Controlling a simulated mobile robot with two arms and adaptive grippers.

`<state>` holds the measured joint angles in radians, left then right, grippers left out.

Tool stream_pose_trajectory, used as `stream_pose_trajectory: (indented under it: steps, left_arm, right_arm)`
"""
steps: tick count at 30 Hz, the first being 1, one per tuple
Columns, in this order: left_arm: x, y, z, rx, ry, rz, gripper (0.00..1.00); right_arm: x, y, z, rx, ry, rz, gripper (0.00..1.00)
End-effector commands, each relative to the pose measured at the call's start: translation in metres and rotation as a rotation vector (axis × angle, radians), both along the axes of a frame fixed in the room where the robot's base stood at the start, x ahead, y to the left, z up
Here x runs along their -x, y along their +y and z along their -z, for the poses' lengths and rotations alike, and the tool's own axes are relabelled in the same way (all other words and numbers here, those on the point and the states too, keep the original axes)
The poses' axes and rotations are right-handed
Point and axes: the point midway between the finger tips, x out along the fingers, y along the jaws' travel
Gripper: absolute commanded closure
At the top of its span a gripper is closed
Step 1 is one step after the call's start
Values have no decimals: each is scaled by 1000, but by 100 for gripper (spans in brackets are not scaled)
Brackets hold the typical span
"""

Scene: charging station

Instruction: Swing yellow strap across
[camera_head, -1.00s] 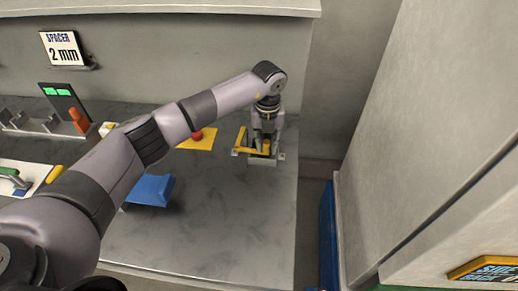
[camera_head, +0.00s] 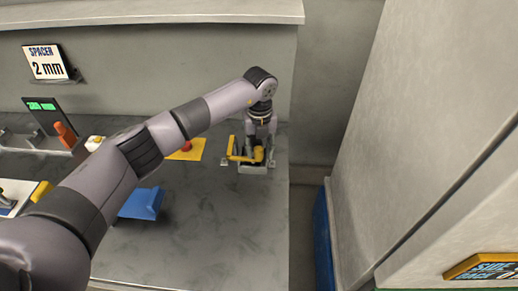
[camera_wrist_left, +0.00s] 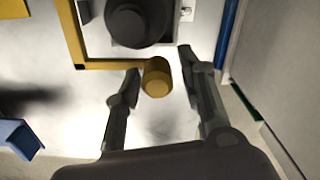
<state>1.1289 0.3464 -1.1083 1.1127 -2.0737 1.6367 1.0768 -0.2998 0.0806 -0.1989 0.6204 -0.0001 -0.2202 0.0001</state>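The yellow strap (camera_head: 240,156) sits on a small grey fixture (camera_head: 256,170) near the counter's right end. In the left wrist view the strap (camera_wrist_left: 105,65) is an L-shaped yellow bar, ending in a short yellow cylinder (camera_wrist_left: 158,77). A dark round part (camera_wrist_left: 138,22) lies beside the bar, toward the top of that view. My left gripper (camera_head: 260,146) points down over the fixture. In the wrist view its fingers (camera_wrist_left: 160,74) are open, one on each side of the cylinder, with visible gaps. Contact is not apparent. My right gripper is out of view.
A blue block (camera_head: 142,204) and a yellow plate with a red button (camera_head: 186,147) stand left of the fixture. A sign reading "SPACER 2 mm" (camera_head: 47,62) is on the back wall. A tall grey cabinet (camera_head: 430,130) rises at the right.

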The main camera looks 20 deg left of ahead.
Motion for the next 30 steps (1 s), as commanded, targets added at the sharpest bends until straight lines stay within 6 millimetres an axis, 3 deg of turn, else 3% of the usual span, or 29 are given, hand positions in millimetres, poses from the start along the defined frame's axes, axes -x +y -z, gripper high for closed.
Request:
stream_pose_trajectory:
  steps: [14,30]
  left_arm:
    - [-1,1,-8,-2,-1,1,56]
    - [0,0,-107,-1,-2,1,56]
  right_arm:
    - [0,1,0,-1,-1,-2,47]
    - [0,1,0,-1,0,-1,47]
